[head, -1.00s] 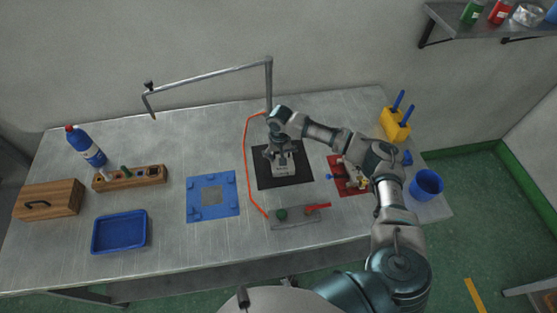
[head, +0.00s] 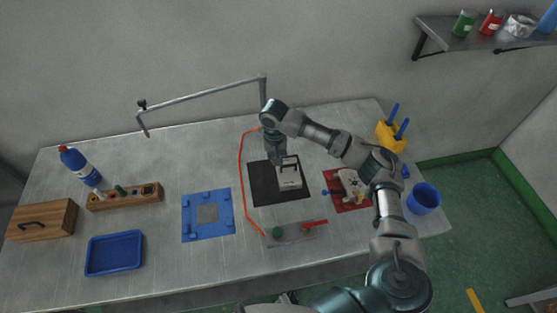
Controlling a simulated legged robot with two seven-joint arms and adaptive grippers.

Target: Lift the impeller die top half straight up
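The impeller die (head: 290,178) is a small pale grey block on the black mat (head: 262,194), right of the mat's middle. A dark handle-like shape shows at its top. I cannot tell the top half from the bottom half at this size. My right gripper (head: 277,158) points down at the die's back left side, very close to it or touching. Its fingers are dark and blurred, so I cannot tell whether they are open or shut on the die. My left gripper is not in view.
A blue fixture plate (head: 208,215) lies left of the orange hose (head: 241,180). A grey panel with a red lever (head: 290,235) lies in front. A red mat (head: 345,204) with parts is at right. The blue tray (head: 115,254) is empty. An overhead metal arm (head: 205,88) stands behind.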

